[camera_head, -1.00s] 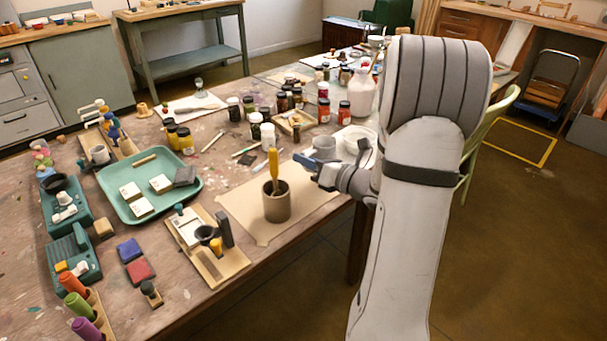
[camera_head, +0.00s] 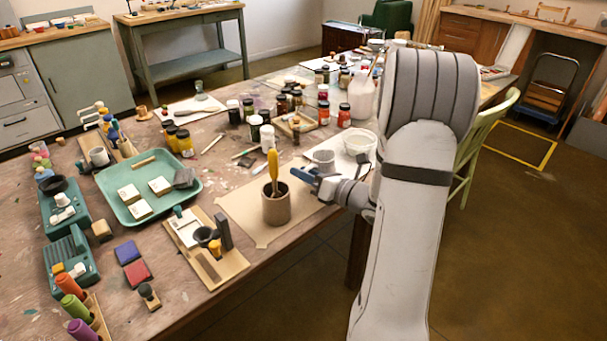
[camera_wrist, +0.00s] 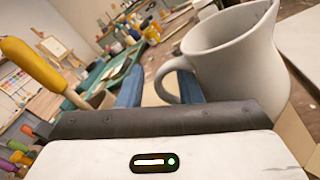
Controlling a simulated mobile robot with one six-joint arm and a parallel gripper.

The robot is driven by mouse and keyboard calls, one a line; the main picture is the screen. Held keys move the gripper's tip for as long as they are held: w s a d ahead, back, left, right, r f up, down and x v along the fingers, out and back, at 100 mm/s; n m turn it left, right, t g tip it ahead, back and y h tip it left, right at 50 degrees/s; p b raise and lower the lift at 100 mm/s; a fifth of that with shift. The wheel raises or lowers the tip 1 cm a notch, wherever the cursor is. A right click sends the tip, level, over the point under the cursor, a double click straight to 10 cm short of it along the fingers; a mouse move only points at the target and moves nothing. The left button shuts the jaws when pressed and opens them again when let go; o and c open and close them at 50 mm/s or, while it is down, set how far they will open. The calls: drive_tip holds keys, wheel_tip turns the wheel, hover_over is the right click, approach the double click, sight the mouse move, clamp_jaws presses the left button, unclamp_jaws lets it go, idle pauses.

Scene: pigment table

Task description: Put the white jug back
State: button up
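The two blue fingers are apart. The handle lies between them, with the right finger showing through its loop. A gap shows left of the handle, so the fingers do not look closed on it. The jug's base is partly hidden by my gripper.
A brown pot (camera_head: 277,208) with a yellow-handled tool stands on a beige sheet (camera_head: 240,215), left of my gripper. Several pigment jars and a large white bottle (camera_head: 362,98) stand farther back. A green tray (camera_head: 128,207) lies left.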

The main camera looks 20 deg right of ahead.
drive_tip(key=p+v, duration=0.1)
drive_tip(key=v, duration=1.1)
drive_tip(key=s+a+n+g+y, duration=0.1)
drive_tip(key=s+a+n+g, duration=0.3)
drive_tip(key=a+n+g, duration=0.4)
drive_tip(key=s+a+n+g+y, duration=0.1)
drive_tip(key=s+a+n+g, duration=0.35)
drive_tip(key=a+n, duration=0.5)
drive_tip(key=s+n+h, duration=0.1)
drive_tip(key=n+h, duration=0.2)
drive_tip(key=n, duration=0.3)
drive_tip(key=s+r+n+g+h, duration=0.1)
drive_tip(key=s+n+h, duration=0.1)
drive_tip(key=n+h, duration=0.2)
drive_tip(key=s+r+n+h, duration=0.1)
drive_tip(key=n+h, duration=0.3)
drive_tip(key=n, duration=0.4)
drive_tip(key=shift+s+r, duration=0.25)
drive_tip(key=shift+s, duration=0.2)
